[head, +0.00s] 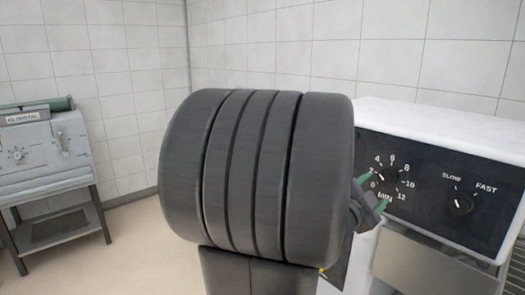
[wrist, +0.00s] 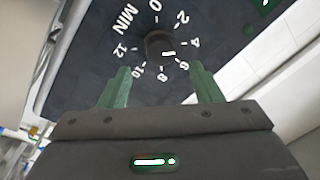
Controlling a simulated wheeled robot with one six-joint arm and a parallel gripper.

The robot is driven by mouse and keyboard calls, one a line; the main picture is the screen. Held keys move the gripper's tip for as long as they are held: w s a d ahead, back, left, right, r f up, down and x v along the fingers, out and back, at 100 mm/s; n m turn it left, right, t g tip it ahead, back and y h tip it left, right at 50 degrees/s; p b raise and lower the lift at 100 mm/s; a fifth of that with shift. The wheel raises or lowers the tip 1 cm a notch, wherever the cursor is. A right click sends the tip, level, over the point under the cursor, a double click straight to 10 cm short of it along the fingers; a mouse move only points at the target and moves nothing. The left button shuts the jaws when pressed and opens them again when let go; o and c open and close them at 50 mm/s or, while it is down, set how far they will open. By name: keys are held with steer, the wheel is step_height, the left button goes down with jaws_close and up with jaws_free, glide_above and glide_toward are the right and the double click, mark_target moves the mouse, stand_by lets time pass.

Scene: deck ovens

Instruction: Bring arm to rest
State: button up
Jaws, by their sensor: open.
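My gripper (head: 373,192) shows in the head view at the left edge of the oven's control panel, partly hidden behind my own large dark arm link. In the wrist view my gripper (wrist: 161,68) has its two green fingers apart, with nothing between them. The round black timer knob (wrist: 160,47), ringed by numbers and marked MIN, lies just beyond the fingertips. The fingers look clear of it, but the exact gap cannot be told. The timer knob also shows in the head view (head: 387,176).
A second knob (head: 461,204), marked SLOW and FAST, sits to the right on the black panel (head: 435,212) of the white-topped machine (head: 450,122). A grey machine on a stand (head: 45,155) is at the far left. Bare floor (head: 135,248) lies between. Tiled walls stand behind.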

mark_target(383, 182)
steer(key=x, duration=0.6)
steer(key=shift+f+m+b, duration=0.15)
steer(key=shift+m+b, duration=0.15)
steer(key=shift+m, duration=0.3)
steer(key=shift+s+a+m+b, duration=0.15)
steer(key=shift+m+b, duration=0.2)
steer(key=shift+m, duration=0.75)
steer(key=m, duration=0.3)
steer(key=m+b, duration=0.1)
steer(key=m, duration=0.2)
steer(key=shift+g+h, duration=0.3)
steer(key=shift+h, duration=0.1)
steer(key=m, duration=0.6)
steer(key=shift+g+b, duration=0.3)
steer(key=shift+m+p, duration=0.3)
steer(key=shift+m, duration=1.8)
steer(key=shift+a, duration=0.1)
